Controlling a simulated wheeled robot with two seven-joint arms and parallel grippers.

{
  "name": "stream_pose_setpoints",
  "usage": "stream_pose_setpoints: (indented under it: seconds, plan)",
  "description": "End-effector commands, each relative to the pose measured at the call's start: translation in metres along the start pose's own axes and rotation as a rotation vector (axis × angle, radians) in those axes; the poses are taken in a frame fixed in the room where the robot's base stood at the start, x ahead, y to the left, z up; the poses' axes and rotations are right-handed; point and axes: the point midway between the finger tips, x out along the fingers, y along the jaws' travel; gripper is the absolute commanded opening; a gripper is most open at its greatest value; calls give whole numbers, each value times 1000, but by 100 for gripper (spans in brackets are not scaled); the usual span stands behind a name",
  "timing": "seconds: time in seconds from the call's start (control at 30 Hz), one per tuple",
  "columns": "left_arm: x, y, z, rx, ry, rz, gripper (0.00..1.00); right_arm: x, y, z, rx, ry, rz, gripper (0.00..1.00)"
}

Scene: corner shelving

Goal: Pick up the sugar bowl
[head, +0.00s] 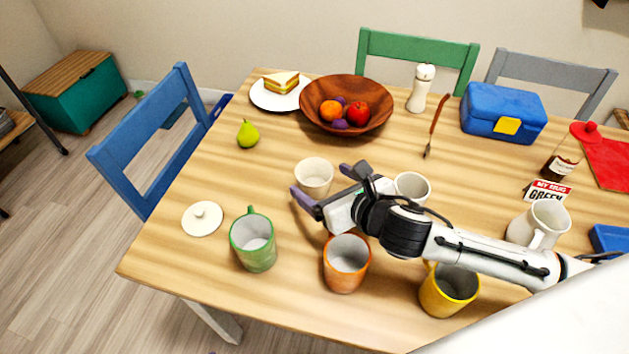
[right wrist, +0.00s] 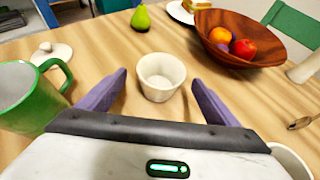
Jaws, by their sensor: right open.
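The sugar bowl appears to be the small cream-white round cup without a visible handle (head: 314,177). It stands upright and uncovered on the table, and it also shows in the right wrist view (right wrist: 161,72). My right gripper (head: 320,183) is open, with its purple fingers pointing at the bowl. In the right wrist view the fingers (right wrist: 159,84) are spread to either side of the bowl's near part, with visible gaps. A white lid with a knob (head: 202,218) lies on the table to the left. My left gripper is not in view.
A green mug (head: 253,243), an orange mug (head: 347,263) and a yellow mug (head: 449,291) stand along the near side. Another white cup (head: 413,186) is partly hidden behind my right arm. A wooden fruit bowl (head: 312,97) and a pear (head: 248,134) are farther back.

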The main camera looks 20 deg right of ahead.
Motion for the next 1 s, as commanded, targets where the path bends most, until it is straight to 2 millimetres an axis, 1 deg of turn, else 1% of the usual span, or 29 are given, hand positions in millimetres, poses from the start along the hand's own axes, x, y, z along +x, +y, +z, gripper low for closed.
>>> stream_pose_setpoints:
  seconds: [0.13, 0.2, 0.3, 0.57, 0.67, 0.8, 0.87, 1.0]
  plan:
    - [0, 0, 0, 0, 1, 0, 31, 24, -1, 7, 5, -3, 0, 84]
    - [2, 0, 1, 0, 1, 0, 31, 34, -1, 6, 4, -1, -1, 84]
    - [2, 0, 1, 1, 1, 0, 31, 43, -1, 6, 2, -1, 0, 84]
    - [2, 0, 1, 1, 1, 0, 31, 45, -1, 7, 2, -1, 1, 84]
    - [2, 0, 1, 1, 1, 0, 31, 45, -1, 7, 2, -1, 1, 69]
    - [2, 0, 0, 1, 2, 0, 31, 45, -1, 6, 2, -1, 0, 45]
    - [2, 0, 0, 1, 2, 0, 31, 45, -1, 6, 2, -1, 0, 35]
    - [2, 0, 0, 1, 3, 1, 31, 45, -1, 8, 1, -3, 1, 35]
